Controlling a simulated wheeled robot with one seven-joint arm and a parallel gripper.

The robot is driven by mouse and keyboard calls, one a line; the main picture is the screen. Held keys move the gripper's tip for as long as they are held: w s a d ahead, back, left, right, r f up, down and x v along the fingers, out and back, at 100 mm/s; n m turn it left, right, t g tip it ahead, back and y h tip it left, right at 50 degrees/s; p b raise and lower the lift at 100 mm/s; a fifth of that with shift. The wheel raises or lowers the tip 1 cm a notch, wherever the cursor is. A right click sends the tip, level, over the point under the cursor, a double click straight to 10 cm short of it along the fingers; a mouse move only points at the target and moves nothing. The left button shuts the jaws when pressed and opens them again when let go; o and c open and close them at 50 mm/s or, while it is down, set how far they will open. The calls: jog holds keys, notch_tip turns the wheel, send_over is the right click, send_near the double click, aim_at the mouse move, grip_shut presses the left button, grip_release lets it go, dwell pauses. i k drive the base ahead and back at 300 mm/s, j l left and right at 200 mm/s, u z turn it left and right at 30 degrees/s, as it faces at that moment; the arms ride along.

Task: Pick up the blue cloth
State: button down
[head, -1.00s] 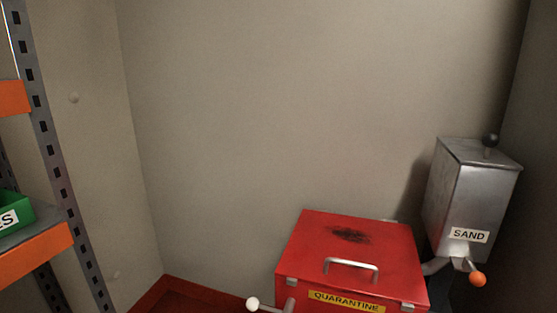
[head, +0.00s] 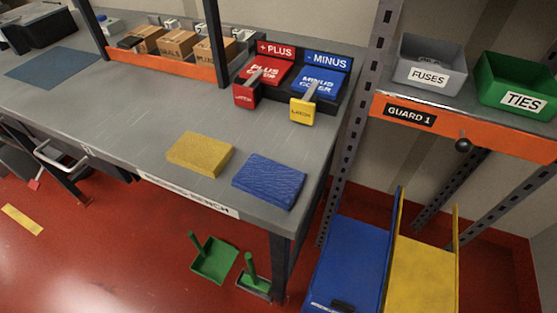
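The blue cloth (head: 270,181) lies flat on the grey workbench (head: 110,115), close to its front right corner. It is a folded, thick rectangle with a wrinkled surface.
Behind the cloths stand a red plus holder (head: 262,73) and a blue minus holder (head: 318,82). A shelf (head: 445,110) with grey and green bins is at right. Blue (head: 350,262) and yellow carts stand below. A green dustpan (head: 213,258) lies on the red floor.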

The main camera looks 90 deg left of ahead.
aim_at(277, 185)
jog(key=u, duration=0.45)
jog(key=j+u, duration=0.1)
jog(key=u, duration=0.35)
jog(key=i+u, duration=0.1)
jog(key=u, duration=0.75)
jog(key=z, duration=1.5)
jog(key=u, duration=1.5)
jog(key=i+j, duration=0.05)
